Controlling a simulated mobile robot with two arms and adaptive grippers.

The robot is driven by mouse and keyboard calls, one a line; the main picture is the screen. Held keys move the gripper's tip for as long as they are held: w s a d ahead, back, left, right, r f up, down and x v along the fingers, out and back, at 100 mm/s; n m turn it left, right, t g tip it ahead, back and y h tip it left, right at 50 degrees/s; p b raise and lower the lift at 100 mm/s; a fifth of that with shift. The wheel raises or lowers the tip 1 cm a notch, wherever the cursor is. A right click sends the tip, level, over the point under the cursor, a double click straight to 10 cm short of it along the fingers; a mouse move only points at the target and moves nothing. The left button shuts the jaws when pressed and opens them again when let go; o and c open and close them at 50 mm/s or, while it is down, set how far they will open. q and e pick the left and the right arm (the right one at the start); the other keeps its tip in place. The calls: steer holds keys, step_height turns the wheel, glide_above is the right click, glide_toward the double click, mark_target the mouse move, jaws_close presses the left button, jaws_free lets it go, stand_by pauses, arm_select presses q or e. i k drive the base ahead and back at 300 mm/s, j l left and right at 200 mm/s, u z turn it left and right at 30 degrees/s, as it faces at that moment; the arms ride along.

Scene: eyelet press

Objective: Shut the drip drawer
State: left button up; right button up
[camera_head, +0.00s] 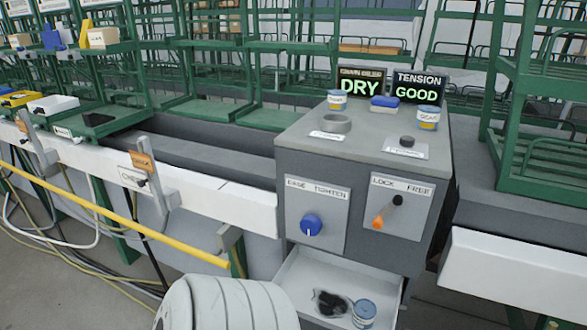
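The drip drawer (297,272) is a light grey tray low in the front of the grey machine (358,160). It stands pulled out, with its inside showing. A small blue and white tin (364,312) and a dark blotch (330,302) are inside it. The drawer's front edge is cut off by the bottom of the picture. A white rounded arm part of mine at the bottom covers the area at the drawer's left. Neither of my grippers is in view.
Above the drawer are a blue knob (311,225) and an orange lever (379,222). Tins and lit signs reading DRY (359,84) and GOOD (417,88) stand on top. A yellow rail (120,223) runs at left; a white beam (512,274) stands at right.

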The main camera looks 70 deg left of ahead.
mark_target(323, 289)
steer(key=k+j+u, duration=0.2)
steer(key=u, duration=0.15)
steer(key=k+j+u, duration=0.1)
steer(key=j+u, duration=0.25)
steer(key=k+j+u, duration=0.1)
steer(key=j+u, duration=0.2)
steer(key=j, duration=0.15)
